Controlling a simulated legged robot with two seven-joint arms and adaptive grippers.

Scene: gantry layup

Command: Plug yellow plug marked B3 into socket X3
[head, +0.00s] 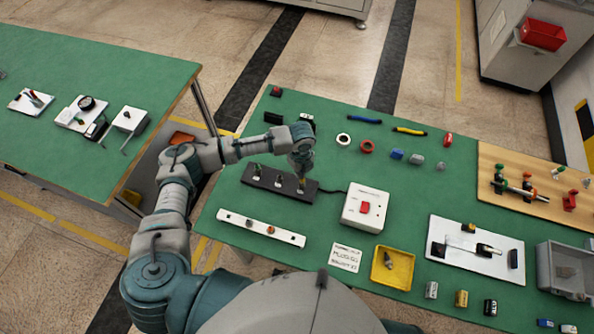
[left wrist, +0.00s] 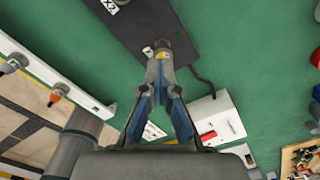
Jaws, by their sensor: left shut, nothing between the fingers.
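The black socket strip (head: 284,183) lies on the green table and also shows in the left wrist view (left wrist: 140,30), where a label reading X2 is visible. A yellow plug (head: 301,184) stands at the strip's right end, where X3 seems to be; that label is hidden. In the left wrist view the yellow plug (left wrist: 162,53) is just beyond my left fingertips. Its B3 mark is not readable. My left gripper (head: 301,168) is shut and empty, right over the plug; I cannot tell whether they touch. My right gripper is not in view.
A white rack (head: 290,237) with orange-tipped plugs lies in front of the strip. A white box (head: 377,220) with a red switch stands to the right, cabled to the strip. A yellow tray (head: 407,277) and a printed card (head: 346,257) lie nearer me.

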